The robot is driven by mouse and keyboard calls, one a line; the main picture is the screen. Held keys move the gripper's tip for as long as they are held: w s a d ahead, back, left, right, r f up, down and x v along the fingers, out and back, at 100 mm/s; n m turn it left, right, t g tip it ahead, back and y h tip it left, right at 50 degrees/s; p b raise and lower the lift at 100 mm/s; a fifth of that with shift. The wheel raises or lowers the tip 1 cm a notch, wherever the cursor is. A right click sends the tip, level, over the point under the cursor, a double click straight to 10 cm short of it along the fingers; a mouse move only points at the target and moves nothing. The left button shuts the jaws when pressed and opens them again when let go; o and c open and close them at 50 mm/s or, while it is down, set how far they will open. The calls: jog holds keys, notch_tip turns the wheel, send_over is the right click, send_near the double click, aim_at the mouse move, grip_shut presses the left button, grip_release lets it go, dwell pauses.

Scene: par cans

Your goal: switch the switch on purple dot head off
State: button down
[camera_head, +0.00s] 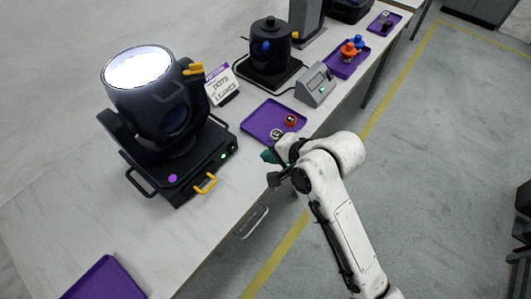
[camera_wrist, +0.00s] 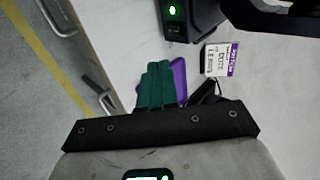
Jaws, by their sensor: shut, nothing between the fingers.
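The purple dot head (camera_head: 150,95) is a large black moving-head lamp on the bench at left, with its lens glowing white. A purple dot (camera_head: 172,178) marks the front of its base. A green light (camera_head: 223,156) glows on the base's right side. In the wrist view the green light (camera_wrist: 173,10) sits above a small dark switch (camera_wrist: 175,30); its rocker position is too small to tell. My gripper (camera_head: 267,156) has teal fingers, shut and empty, right of the base and apart from it. The fingers also show in the wrist view (camera_wrist: 160,84).
A purple tray (camera_head: 262,118) with small round parts lies beside my gripper. A label card (camera_head: 222,86), a grey box with a screen (camera_head: 316,85) and a second black head (camera_head: 270,50) stand farther back. A yellow handle (camera_head: 205,183) juts from the base's front.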

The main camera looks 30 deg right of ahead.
aim_at(233, 149)
jog(key=shift+s+a+f, duration=0.1)
jog(key=shift+s+f, duration=0.35)
jog(key=shift+f, duration=0.4)
jog(key=shift+w+f, duration=0.1)
jog(key=x, duration=0.9)
jog(key=shift+w+a+f, duration=0.1)
jog(key=shift+w+f, duration=0.1)
jog(key=shift+w+a+f, duration=0.1)
jog(key=shift+w+a, duration=0.1)
jog(key=shift+w, duration=0.4)
jog(key=shift+w+a+f, duration=0.1)
jog(key=shift+w+a, duration=0.1)
jog(key=shift+w, duration=0.35)
jog(key=shift+w+a+f, duration=0.15)
jog(key=shift+w+a, duration=0.1)
jog(key=shift+w, duration=0.55)
